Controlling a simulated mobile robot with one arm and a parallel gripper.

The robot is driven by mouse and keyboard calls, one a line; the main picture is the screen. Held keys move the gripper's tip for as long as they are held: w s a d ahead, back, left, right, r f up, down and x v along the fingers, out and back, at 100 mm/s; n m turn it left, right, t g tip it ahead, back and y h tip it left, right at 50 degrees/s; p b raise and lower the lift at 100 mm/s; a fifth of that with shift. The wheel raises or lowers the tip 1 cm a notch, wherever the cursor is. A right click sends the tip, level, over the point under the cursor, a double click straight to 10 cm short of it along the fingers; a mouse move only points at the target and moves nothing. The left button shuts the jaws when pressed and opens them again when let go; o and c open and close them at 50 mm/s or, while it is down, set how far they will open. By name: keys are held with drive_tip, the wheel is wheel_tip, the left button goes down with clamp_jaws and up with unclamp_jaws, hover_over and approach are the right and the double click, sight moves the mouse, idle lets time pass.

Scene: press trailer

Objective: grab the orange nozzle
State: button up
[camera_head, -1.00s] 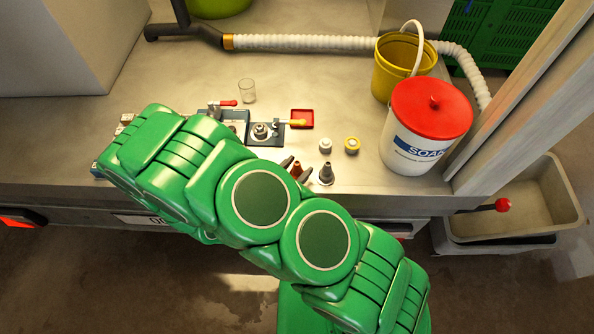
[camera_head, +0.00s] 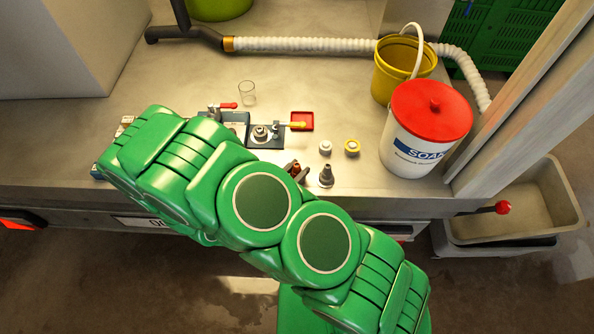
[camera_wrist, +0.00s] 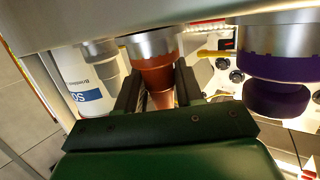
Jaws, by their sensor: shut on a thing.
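The orange nozzle (camera_wrist: 157,72) stands between the two dark fingers of my gripper (camera_wrist: 157,88) in the wrist view, with a metal collar at its wide end. The fingers are shut on it, one on each side. In the head view only a small part of the orange nozzle (camera_head: 296,168) shows between the fingertips (camera_head: 297,171), near the front edge of the steel counter. My green arm hides the rest of the gripper there.
A grey nozzle (camera_head: 326,176) stands close to the right of my gripper. A valve fixture (camera_head: 262,133), red tray (camera_head: 302,120) and glass (camera_head: 247,92) stand behind my arm.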

drive_tip(key=shift+r, duration=4.85)
